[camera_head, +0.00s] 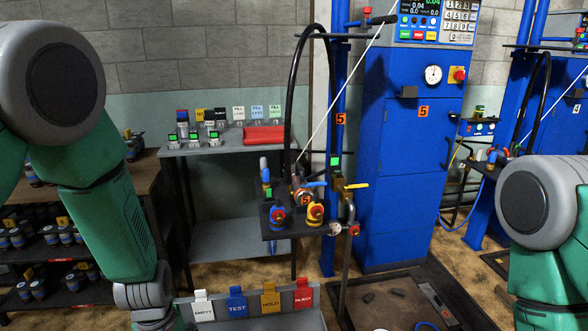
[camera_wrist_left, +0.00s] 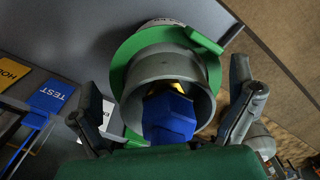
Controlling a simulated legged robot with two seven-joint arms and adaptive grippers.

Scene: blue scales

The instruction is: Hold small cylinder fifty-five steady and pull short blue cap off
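In the left wrist view a cylinder with a green collar (camera_wrist_left: 135,48) and a grey ring-shaped guard (camera_wrist_left: 150,68) points toward my wrist. A short blue cap (camera_wrist_left: 168,118) sits inside the guard, with a bit of yellow metal behind it. Dark lettering on the cylinder's pale part is too small to read, so I cannot confirm fifty-five. My left gripper (camera_wrist_left: 168,100) is open, one finger on each side of the guard, with visible gaps. In the head view my left arm runs down to the bottom edge, its gripper out of frame. My right gripper is out of view.
A grey tray (camera_head: 262,326) with EMPTY, TEST (camera_head: 236,303), HOLD and REJECT signs is at the bottom. A dark shelf with several small cylinders (camera_head: 50,238) stands left. A blue filling station (camera_head: 405,150) with valves and hose stands beyond. A side table (camera_head: 205,147) holds small items.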

